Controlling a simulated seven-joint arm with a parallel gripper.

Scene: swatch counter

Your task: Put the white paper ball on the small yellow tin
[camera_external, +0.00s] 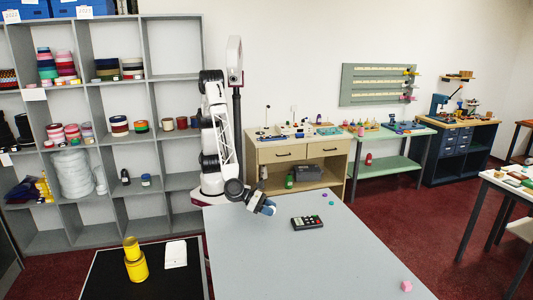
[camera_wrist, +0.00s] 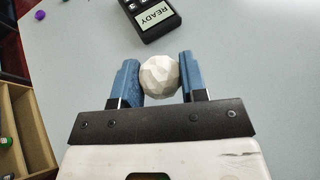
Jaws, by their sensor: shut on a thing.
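In the wrist view, the white paper ball (camera_wrist: 160,76) sits between the blue fingers of my gripper (camera_wrist: 157,80), which is shut on it. Two yellow tins show at the lower left of the external view, on a black surface: a smaller tin (camera_external: 131,246) and a wider tin (camera_external: 137,269). I cannot tell whether the smaller one stands on or behind the wider one. The tins are left of my gripper and apart from it.
On the grey table (camera_external: 300,265) lie a black keypad device (camera_external: 307,223) reading READY in the wrist view, a pink block (camera_external: 406,286), a purple piece (camera_external: 324,195) and a blue piece (camera_external: 332,203). A white pad (camera_external: 176,253) lies on the black surface (camera_external: 190,284) right of the tins.

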